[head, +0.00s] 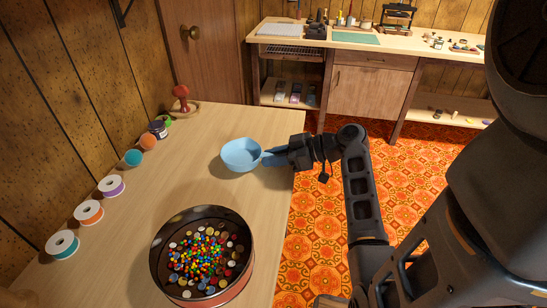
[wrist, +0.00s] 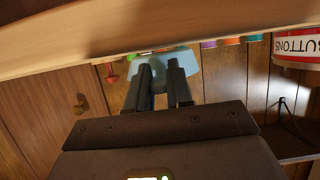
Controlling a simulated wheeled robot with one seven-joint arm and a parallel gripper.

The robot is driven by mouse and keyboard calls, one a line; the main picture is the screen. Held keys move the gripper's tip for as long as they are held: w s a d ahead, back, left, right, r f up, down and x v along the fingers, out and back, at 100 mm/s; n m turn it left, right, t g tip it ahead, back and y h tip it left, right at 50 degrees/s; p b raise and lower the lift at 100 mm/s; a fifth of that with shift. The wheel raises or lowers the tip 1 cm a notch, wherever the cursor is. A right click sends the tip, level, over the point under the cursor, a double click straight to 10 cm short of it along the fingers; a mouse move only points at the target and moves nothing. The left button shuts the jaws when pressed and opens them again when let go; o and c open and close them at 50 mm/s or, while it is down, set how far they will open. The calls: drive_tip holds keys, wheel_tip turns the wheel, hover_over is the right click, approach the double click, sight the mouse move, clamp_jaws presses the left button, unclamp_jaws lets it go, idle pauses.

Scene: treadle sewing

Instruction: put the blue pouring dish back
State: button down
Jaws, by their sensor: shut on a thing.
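The blue pouring dish (head: 241,154), a shallow bowl with a handle, is upright at the right side of the wooden table, near its edge. My gripper (head: 272,157) is shut on its handle from the right. In the wrist view, which is upside down, the dish (wrist: 186,59) shows partly behind the two fingers of my gripper (wrist: 163,68). I cannot tell whether the dish touches the tabletop or is held just above it.
A round button tin (head: 248,248) with buttons and bright beads stands at the table's front. Thread spools (head: 88,212), colored balls (head: 133,157), a dark jar (head: 158,129) and a red-knobbed item (head: 181,98) line the left side. The tabletop (head: 190,180) between is clear.

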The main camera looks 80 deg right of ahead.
drive_tip(key=shift+f, duration=0.2)
drive_tip(key=shift+f, duration=0.15)
drive_tip(key=c, duration=0.9)
unclamp_jaws()
drive_tip(key=shift+c, duration=0.2)
drive_tip(key=shift+r, duration=0.25)
drive_tip(key=v, duration=1.2)
